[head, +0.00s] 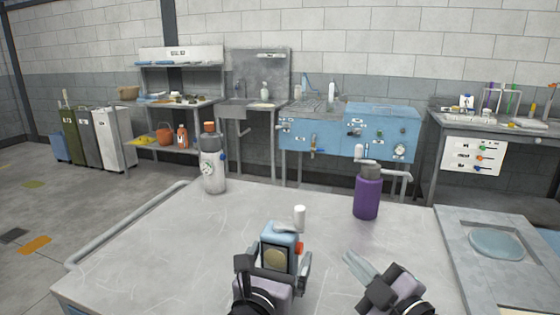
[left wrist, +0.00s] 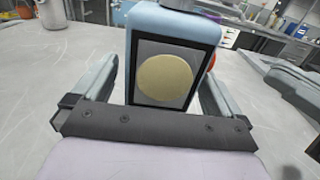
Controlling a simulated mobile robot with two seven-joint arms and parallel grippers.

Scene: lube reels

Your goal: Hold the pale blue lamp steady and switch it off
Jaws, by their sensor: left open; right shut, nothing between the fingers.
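The pale blue lamp (head: 283,238) stands upright on the grey table, a boxy body with a dark-framed panel and a round dull-yellow lens (left wrist: 165,80). I cannot tell whether it is lit. An orange-red knob (head: 299,248) sticks out of its right side; part of it shows in the left wrist view (left wrist: 212,61). My left gripper (head: 278,262) is open with its fingers on either side of the lamp; a gap shows at the left finger. My right gripper (head: 352,260) is shut and empty, to the right of the lamp and apart from it.
A white cylinder (head: 299,217) shows at the lamp's top; I cannot tell if it belongs to it. A grey bottle (head: 213,170) stands back left, a purple bottle (head: 367,197) back right. A tray-like panel (head: 457,240) lies at right. The table's left is clear.

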